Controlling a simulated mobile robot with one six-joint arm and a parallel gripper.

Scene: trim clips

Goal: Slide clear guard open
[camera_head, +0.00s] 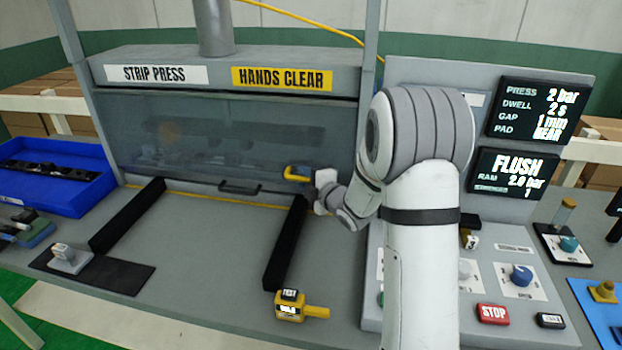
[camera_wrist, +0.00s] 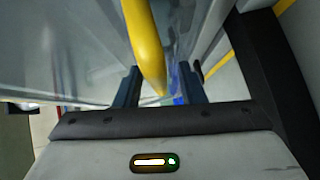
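The clear guard (camera_head: 215,125) is a see-through, bluish panel across the front of the strip press, down below the signs. A dark pull handle (camera_head: 240,187) sits at its lower edge. A yellow handle (camera_head: 297,173) is at its lower right. My gripper (camera_head: 318,180) is beside this yellow handle, its fingers mostly hidden by the wrist in the head view. In the wrist view, my gripper (camera_wrist: 160,88) has its two dark fingers apart. The yellow bar (camera_wrist: 146,45) runs down between them, with a gap visible on each side. The clear panel (camera_wrist: 60,50) shows behind.
Two black rails (camera_head: 285,243) (camera_head: 128,215) run forward from the press on the grey bench. A yellow test gauge (camera_head: 300,307) is near the front edge. A blue bin (camera_head: 55,185) is at left. The control console (camera_head: 520,255) with screens is at right.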

